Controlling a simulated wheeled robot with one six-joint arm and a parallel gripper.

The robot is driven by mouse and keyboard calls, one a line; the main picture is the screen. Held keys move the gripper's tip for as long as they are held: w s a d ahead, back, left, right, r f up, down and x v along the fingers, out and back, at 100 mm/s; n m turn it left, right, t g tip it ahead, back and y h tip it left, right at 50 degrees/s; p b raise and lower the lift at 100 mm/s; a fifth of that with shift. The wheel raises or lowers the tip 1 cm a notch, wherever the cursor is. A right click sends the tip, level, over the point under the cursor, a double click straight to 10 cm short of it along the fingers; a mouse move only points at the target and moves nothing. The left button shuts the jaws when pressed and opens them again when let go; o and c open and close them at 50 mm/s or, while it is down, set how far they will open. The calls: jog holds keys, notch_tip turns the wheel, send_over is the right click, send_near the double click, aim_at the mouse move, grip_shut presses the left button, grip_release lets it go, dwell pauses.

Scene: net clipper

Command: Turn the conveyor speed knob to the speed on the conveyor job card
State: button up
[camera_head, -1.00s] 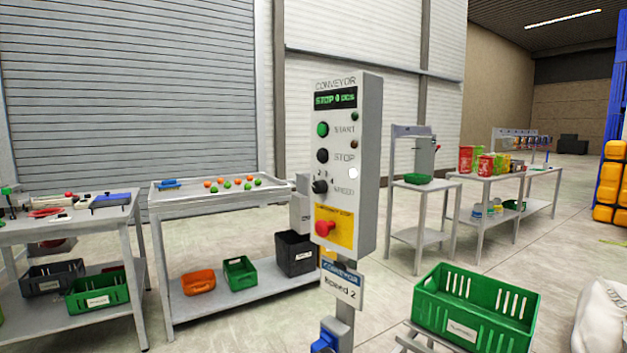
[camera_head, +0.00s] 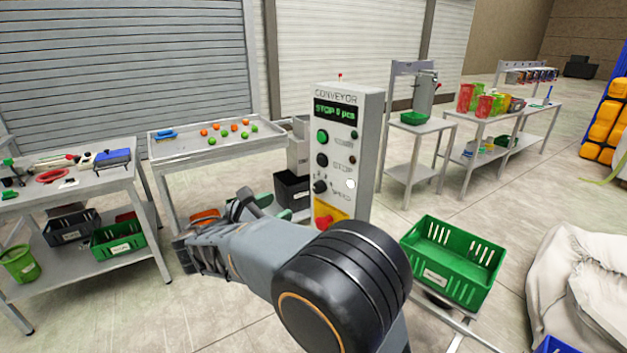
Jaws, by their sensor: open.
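The conveyor control panel (camera_head: 350,150) stands upright in the middle of the view, its display reading "STOP 0 pcs". The black speed knob (camera_head: 320,187) sits low on its face, below the green start button (camera_head: 322,136) and the black stop button (camera_head: 322,160). Which number the knob points to is too small to tell. My gripper (camera_head: 264,203) is open, to the left of the panel and apart from the knob; its fingers are partly hidden behind my wrist. The job card below the panel is hidden by my arm; it read "Speed 2" in the earlier frame.
The red emergency stop (camera_head: 324,222) sits on a yellow plate just below the knob, close to my arm. A sorting table (camera_head: 205,146) with small balls stands behind on the left. A green crate (camera_head: 452,262) stands right of the panel.

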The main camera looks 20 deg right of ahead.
aim_at(316, 189)
jog(key=p+x, duration=0.1)
jog(key=x, duration=1.1)
jog(key=shift+d+f, duration=0.1)
jog(key=shift+d, duration=0.1)
jog(key=c, duration=0.9)
jog(key=shift+f, duration=0.1)
